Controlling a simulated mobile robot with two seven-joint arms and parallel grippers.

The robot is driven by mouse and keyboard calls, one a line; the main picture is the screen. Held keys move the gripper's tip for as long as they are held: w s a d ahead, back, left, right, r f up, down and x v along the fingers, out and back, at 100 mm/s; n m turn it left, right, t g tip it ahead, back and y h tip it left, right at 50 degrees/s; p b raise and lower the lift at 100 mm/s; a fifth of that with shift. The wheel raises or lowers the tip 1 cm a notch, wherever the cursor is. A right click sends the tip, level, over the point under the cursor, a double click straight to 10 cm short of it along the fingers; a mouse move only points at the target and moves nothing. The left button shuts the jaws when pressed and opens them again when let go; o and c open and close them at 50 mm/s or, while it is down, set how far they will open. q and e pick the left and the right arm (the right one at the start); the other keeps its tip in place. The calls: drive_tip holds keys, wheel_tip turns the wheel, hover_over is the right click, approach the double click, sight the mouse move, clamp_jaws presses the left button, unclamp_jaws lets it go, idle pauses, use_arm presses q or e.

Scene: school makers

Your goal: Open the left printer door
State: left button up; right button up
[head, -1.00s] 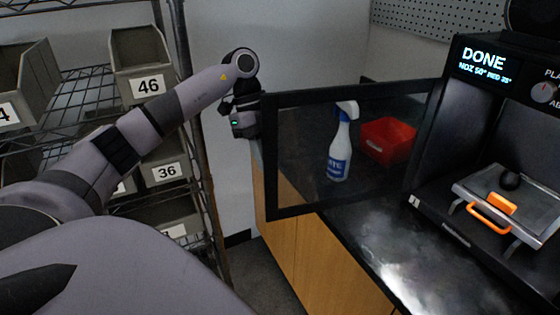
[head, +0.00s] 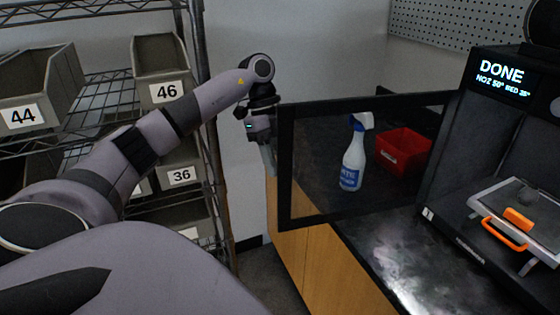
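The left printer (head: 492,150) stands at the right edge of the head view, with a lit "DONE" display. Its door (head: 285,165), a black frame with a clear pane, is swung wide open and reaches left across the counter. Its free edge is at the left, past the counter's end. My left gripper (head: 268,158) is beside this free edge, on its left, fingers pointing down. The fingers are small and dark, so I cannot tell whether they are apart or touch the frame. My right gripper is not in view.
A spray bottle (head: 353,155) and a red bin (head: 403,150) show through the door pane on the black counter (head: 400,255). A wire shelf with grey numbered bins (head: 160,62) stands at the left, behind my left arm. An orange-handled plate (head: 505,205) lies inside the printer.

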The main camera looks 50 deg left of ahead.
use_arm(q)
drive_tip(key=v, duration=0.6)
drive_tip(key=shift+r, duration=0.35)
drive_tip(key=shift+w+a, duration=0.1)
drive_tip(key=shift+w, duration=0.05)
